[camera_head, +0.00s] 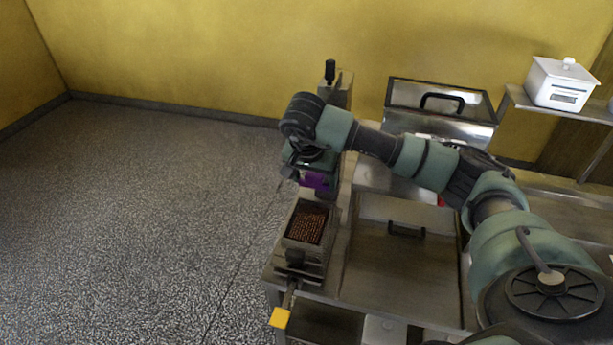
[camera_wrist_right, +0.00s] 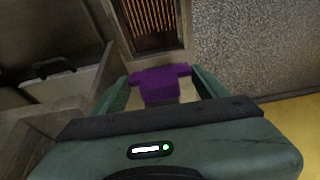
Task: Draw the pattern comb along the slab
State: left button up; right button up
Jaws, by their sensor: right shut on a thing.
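My right gripper (camera_head: 316,178) is shut on a purple piece, which I take to be the pattern comb (camera_head: 313,183). In the right wrist view the comb (camera_wrist_right: 160,88) sits between the two green fingers. The slab (camera_head: 306,226) is a brown, ridged block in a narrow metal tray (camera_head: 279,243) at the table's left edge. The gripper and comb are at the far end of the slab. The slab (camera_wrist_right: 155,22) also shows in the right wrist view, ahead of the comb and apart from it in the picture. Whether the comb touches anything below is unclear. My left gripper is out of view.
A metal lid with a black handle (camera_head: 405,231) lies right of the tray. A lidded metal tank (camera_head: 440,103) stands behind. Open floor lies left.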

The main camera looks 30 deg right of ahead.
aim_at(305, 233)
jog(key=shift+d, duration=0.15)
jog(key=shift+f, duration=0.1)
jog(key=shift+f+b, duration=0.2)
jog(key=shift+b, duration=0.25)
notch_tip(305, 233, down, 6)
jog(key=b, duration=0.4)
jog(key=shift+r+b, duration=0.15)
jog(key=shift+b, duration=0.15)
jog(key=s+a, duration=0.2)
jog(key=a, duration=0.1)
jog(key=shift+s+a+r+p, duration=0.15)
jog(key=shift+s+a+p, duration=0.05)
jog(key=shift+s+p, duration=0.2)
jog(key=shift+s+a, duration=1)
jog(key=shift+a, duration=0.2)
jog(key=shift+s+a, duration=1)
jog(key=shift+a, duration=0.15)
jog(key=shift+f+b, duration=0.45)
jog(key=shift+f, duration=0.1)
jog(key=shift+w+d, duration=0.1)
jog(key=shift+w+d+b, duration=0.15)
jog(key=shift+d+b, duration=0.05)
jog(key=shift+b, duration=0.2)
